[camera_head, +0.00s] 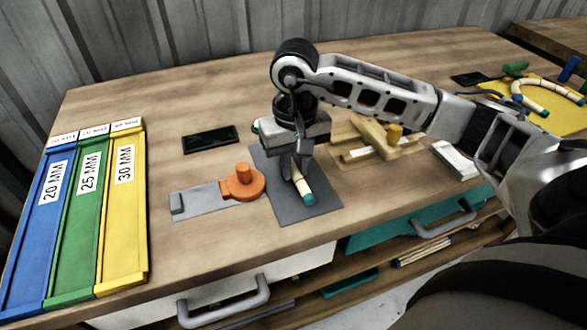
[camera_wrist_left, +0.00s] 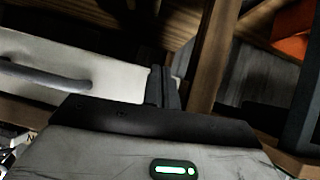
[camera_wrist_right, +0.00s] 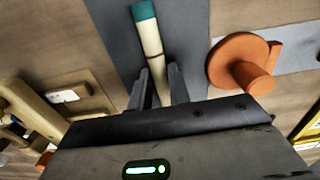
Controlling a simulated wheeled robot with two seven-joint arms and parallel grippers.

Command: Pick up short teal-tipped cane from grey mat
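The short teal-tipped cane (camera_head: 301,184) is a pale stick with a teal end, over the grey mat (camera_head: 290,213) in the head view. In the right wrist view the cane (camera_wrist_right: 150,38) runs between the two fingers, its teal tip pointing away from me. My right gripper (camera_wrist_right: 159,80) is closed around it, a finger against each side. In the head view this gripper (camera_head: 297,178) points down low over the mat and hides the cane's far end. I cannot tell whether the cane touches the mat. My left gripper (camera_wrist_left: 162,85) is shut and empty, seen only in its wrist view.
An orange peg fixture (camera_head: 243,183) on a grey plate is left of the mat. A wooden jig (camera_head: 372,140) stands to the right. Blue, green and yellow labelled trays (camera_head: 122,220) fill the table's left. A drawer handle (camera_wrist_left: 45,76) is near my left gripper.

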